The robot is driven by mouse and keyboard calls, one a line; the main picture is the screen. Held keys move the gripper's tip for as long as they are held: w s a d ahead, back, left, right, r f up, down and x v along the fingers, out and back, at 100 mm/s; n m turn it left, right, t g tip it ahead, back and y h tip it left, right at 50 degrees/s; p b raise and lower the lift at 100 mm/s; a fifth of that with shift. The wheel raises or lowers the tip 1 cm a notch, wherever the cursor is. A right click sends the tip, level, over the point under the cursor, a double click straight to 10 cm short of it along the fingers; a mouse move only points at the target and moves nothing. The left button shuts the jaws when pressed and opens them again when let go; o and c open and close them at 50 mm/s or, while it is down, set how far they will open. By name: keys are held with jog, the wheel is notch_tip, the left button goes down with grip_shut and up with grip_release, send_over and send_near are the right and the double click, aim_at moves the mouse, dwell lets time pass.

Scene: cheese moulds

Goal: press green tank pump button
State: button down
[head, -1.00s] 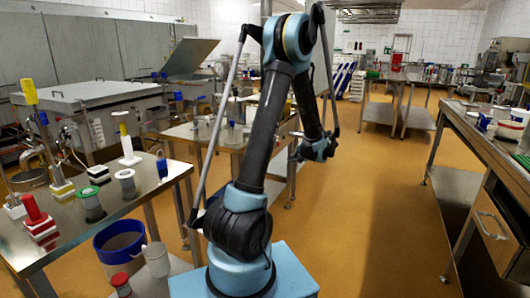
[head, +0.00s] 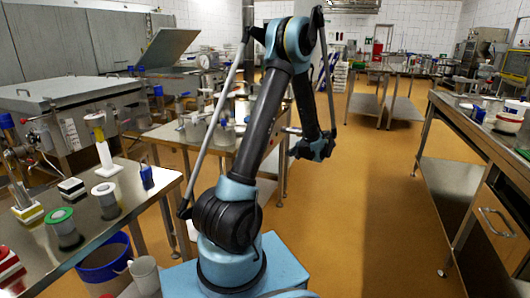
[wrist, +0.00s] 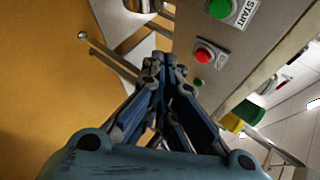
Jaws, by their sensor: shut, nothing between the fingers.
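In the wrist view, a green button (wrist: 220,8) sits at the top edge on a grey panel, beside a label reading START. It is partly cut off by the frame. A red button (wrist: 203,55) sits below it on the same panel, with a small label. My gripper (wrist: 160,62) is shut and empty, with blue finger links and dark tips. The tips show to the left of the red button and below the green one in the picture. I cannot tell how far they are from the panel. In the head view the fingers are not clear.
A steel table (head: 125,205) with cups and brushes stands at the left, with a blue bucket (head: 105,262) beside it. A steel bench (head: 462,115) with a drawer (head: 492,215) stands at the right. The orange floor (head: 375,200) between my arm and that bench is clear.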

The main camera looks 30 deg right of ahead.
jog(key=w+a, duration=0.6)
jog(key=shift+w, duration=0.35)
jog(key=shift+w, duration=0.15)
dwell(1.5)
jog(key=shift+w+a, duration=0.15)
jog(key=shift+a, duration=0.05)
jog(key=shift+w+a, duration=0.35)
dwell(1.0)
dwell(0.4)
jog(key=shift+s+d, duration=0.65)
jog(key=shift+s, duration=0.05)
jog(key=shift+s+d, duration=0.1)
jog(key=s+d, duration=0.3)
jog(key=shift+s, duration=0.3)
